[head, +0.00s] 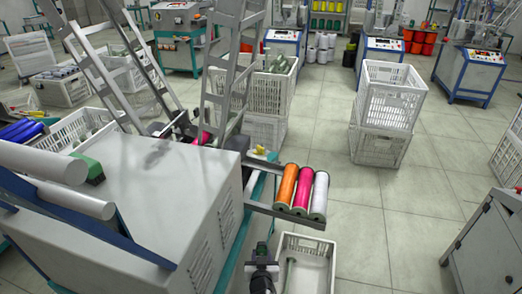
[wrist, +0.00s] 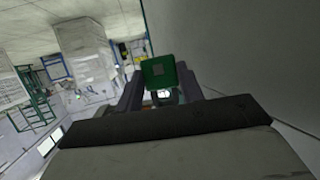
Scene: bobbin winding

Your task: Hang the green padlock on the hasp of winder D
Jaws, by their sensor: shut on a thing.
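In the wrist view a green padlock (wrist: 158,71) sits between the fingertips of my gripper (wrist: 160,88), which is shut on it. A small pale square shows on the padlock's face. I read no letter on any machine, so I cannot tell which is winder D. I cannot make out a hasp. In the wrist view a plain grey surface (wrist: 240,50) fills the right side, apart from the padlock.
A white crate (head: 325,262) stands right of my gripper. Orange, pink and white spools (head: 302,190) lie on a rail above it. A grey cabinet (head: 495,240) stands at the right edge. Stacked white crates (head: 385,110) stand further back. Floor between is clear.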

